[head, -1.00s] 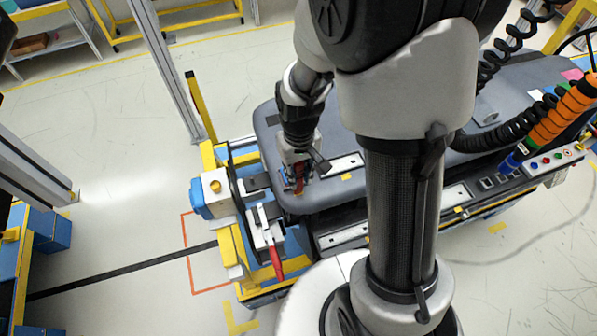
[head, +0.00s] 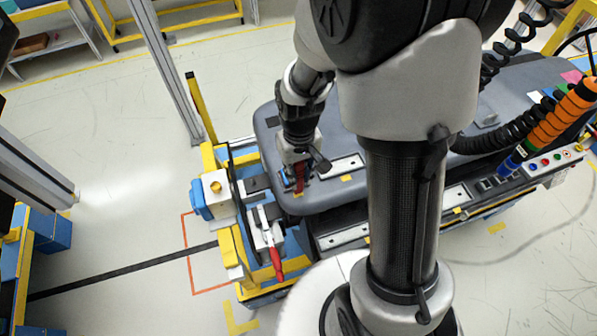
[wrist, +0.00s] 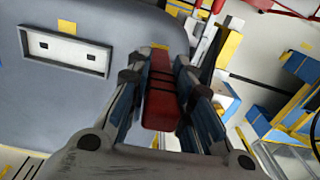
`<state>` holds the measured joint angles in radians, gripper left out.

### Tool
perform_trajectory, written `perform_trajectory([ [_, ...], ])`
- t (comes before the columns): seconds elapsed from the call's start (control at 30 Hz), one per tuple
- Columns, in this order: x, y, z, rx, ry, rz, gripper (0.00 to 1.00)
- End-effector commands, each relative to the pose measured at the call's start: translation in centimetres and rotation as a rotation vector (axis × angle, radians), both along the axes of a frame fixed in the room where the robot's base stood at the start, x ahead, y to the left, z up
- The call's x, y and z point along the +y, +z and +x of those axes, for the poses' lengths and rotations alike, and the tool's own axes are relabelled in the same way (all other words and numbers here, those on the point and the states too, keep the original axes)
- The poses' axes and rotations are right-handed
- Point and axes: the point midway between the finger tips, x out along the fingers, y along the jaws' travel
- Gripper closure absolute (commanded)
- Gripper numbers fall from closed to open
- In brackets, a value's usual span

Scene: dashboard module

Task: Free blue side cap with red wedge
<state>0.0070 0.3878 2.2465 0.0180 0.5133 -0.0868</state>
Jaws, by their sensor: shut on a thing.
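My gripper (wrist: 163,82) is shut on the red wedge (wrist: 161,108), which stands lengthwise between the two fingers in the wrist view. In the head view my gripper (head: 298,184) is at the left end of the grey dashboard, with the red wedge (head: 299,175) showing below the wrist. A small blue patch shows beside it at the dashboard's left edge; I cannot tell whether it is the side cap. The fingers and wedge hide what lies behind them, so I cannot tell whether the wedge touches the cap.
The grey dashboard (head: 400,120) extends to the right, with a light recessed plate (wrist: 65,52) near my gripper. A yellow and white clamp fixture with a red handle (head: 276,262) stands close at the left. Open floor (head: 120,215) lies farther left.

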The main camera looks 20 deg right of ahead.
Motion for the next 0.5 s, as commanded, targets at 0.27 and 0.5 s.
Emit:
perform_trajectory([
  [0.27, 0.0, 2.7, 0.1, -0.005, 0.0, 0.0, 1.0],
  [0.5, 0.0, 4.7, 0.2, -0.005, 0.0, 0.0, 1.0],
])
